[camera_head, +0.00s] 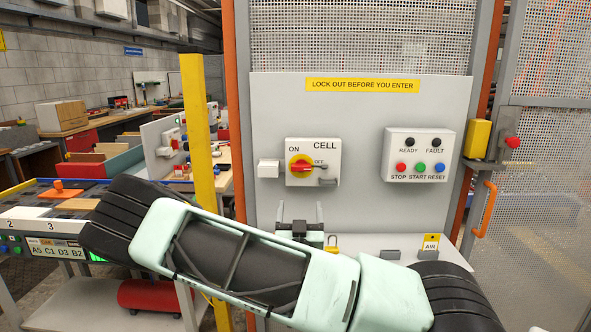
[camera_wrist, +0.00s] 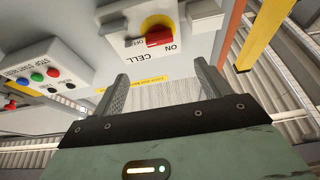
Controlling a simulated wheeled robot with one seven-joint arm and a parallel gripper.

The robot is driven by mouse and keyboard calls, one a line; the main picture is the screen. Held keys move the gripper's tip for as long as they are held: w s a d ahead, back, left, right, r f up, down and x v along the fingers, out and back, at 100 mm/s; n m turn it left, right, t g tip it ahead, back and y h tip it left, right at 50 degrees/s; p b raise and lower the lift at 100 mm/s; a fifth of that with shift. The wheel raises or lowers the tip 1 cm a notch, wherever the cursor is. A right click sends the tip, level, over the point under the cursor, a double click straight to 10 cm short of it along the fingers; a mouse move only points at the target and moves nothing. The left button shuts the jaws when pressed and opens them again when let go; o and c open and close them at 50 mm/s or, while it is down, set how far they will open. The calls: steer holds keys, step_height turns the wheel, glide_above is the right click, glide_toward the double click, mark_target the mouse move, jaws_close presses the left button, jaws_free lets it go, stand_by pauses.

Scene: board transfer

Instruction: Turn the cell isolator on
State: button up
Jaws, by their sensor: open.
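The cell isolator (camera_head: 328,155) is a pale box marked CELL on the grey panel, with a yellow disc and a red handle (camera_head: 303,168). The handle lies roughly level, pointing right toward the OFF mark; ON is at upper left. My gripper (camera_head: 300,214) is below the isolator, open and empty, its two fingers apart and pointing up. In the wrist view the picture is upside down; the isolator's red handle (camera_wrist: 159,37) shows beyond the gap between the fingertips (camera_wrist: 160,70). The fingers do not appear to touch it. A small grey part hangs at the box's lower right.
A control box (camera_head: 419,155) with READY and FAULT lamps and STOP, START, RESET buttons is right of the isolator. A small pale box (camera_head: 268,168) sits close on its left. A yellow padlock (camera_head: 332,243) and AIR tag (camera_head: 431,242) are below. A yellow post (camera_head: 197,130) stands left.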

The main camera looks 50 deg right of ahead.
mark_target(301, 171)
steer(key=p+x, duration=0.5)
steer(key=x, duration=1)
steer(key=shift+d+p, duration=0.15)
steer(key=shift+p, duration=0.15)
steer(key=shift+f, duration=0.1)
steer(key=c, duration=1)
